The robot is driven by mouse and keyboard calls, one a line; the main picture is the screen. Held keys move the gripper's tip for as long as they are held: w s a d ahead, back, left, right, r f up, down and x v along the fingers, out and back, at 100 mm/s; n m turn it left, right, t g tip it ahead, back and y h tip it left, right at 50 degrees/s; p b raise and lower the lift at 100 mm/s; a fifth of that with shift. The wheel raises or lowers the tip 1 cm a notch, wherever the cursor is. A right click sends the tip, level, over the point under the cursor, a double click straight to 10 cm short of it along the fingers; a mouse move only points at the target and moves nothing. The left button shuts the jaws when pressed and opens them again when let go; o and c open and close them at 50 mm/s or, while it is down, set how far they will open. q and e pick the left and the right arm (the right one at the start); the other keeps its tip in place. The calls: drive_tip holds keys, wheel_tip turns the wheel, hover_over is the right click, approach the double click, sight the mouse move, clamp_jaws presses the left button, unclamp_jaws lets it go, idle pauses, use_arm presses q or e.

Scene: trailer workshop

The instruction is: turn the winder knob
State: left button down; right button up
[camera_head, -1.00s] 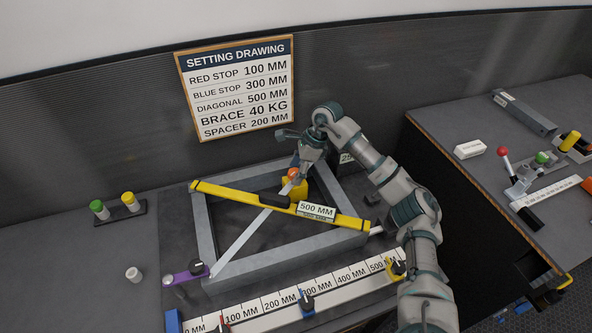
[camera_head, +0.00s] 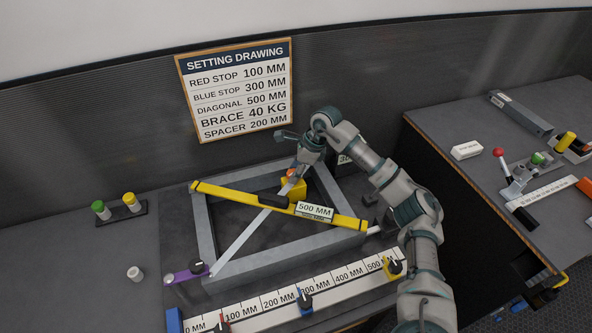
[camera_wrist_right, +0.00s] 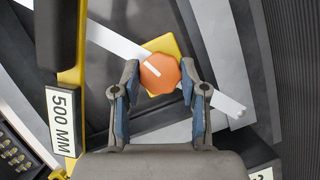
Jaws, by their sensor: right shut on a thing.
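The orange winder knob (camera_wrist_right: 160,73) has several flat sides and a white line on its top. It sits on a yellow block (camera_wrist_right: 164,45) over the grey diagonal strip (camera_wrist_right: 112,37). My right gripper (camera_wrist_right: 160,82) is shut on the knob, with one finger on each side of it. In the head view, the knob (camera_head: 292,173) shows only partly beneath my right gripper (camera_head: 297,175), above the yellow block (camera_head: 294,187). A small dark display (camera_head: 345,159) behind my right arm shows a number that looks like 30, partly hidden. My left gripper is not in view.
A yellow bar (camera_head: 238,195) labelled 500 MM lies across the grey frame (camera_head: 205,230), close to the gripper. A ruled rail (camera_head: 262,307) with coloured stops runs in front. The setting drawing (camera_head: 236,88) hangs behind. A second bench (camera_head: 455,113) stands at right.

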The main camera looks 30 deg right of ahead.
drive_tip(key=m+p, duration=0.1)
drive_tip(key=m, duration=0.1)
drive_tip(key=m+t+h+p, duration=0.1)
drive_tip(key=m, duration=0.2)
drive_tip(key=m+h+p, duration=0.1)
drive_tip(key=m+p, duration=0.1)
drive_tip(key=shift+a+r+m+t, duration=0.1)
drive_tip(key=shift+r+m+t, duration=0.2)
drive_tip(key=shift+t, duration=0.1)
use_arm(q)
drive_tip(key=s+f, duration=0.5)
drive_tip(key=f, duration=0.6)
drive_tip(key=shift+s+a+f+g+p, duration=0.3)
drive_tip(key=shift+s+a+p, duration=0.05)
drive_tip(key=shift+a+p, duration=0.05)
use_arm(e)
drive_tip(key=shift+m+h, duration=0.7)
drive_tip(key=shift+m, duration=0.6)
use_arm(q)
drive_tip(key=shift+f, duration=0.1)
use_arm(e)
drive_tip(key=o, duration=1)
drive_tip(key=shift+o, duration=0.7)
drive_tip(key=shift+f, duration=0.2)
drive_tip(key=shift+r, duration=0.25)
drive_tip(key=v, duration=1.1)
drive_tip(key=shift+s+r, duration=0.1)
drive_tip(key=shift+s, duration=0.05)
